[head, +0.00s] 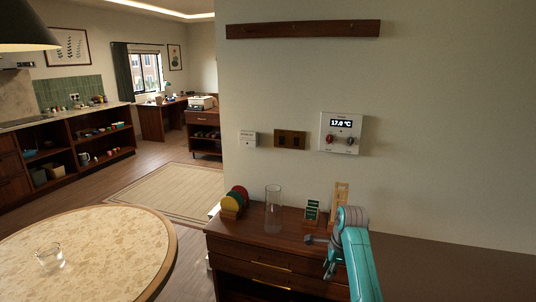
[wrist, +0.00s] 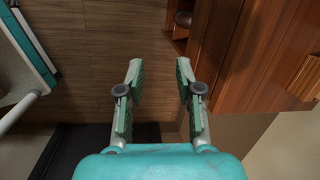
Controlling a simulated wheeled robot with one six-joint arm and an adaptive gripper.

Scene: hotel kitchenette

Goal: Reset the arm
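My arm (head: 357,255) is teal and grey and shows at the lower right of the head view, raised in front of the wooden dresser. In the wrist view my gripper (wrist: 159,68) has its two green-grey fingers well apart, with nothing between them. It is open and empty. Behind the fingers are the wood floor and the side of a wooden cabinet. In the head view the fingers are small and partly hidden by the arm.
The wooden dresser (head: 225,229) holds coloured discs (head: 235,201), a clear glass cylinder (head: 273,208) and a small green-faced stand (head: 311,211). A round table (head: 100,235) with a glass (head: 49,257) stands at left. A wall panel (head: 341,132) reads 17.0 °C. The rug area is clear.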

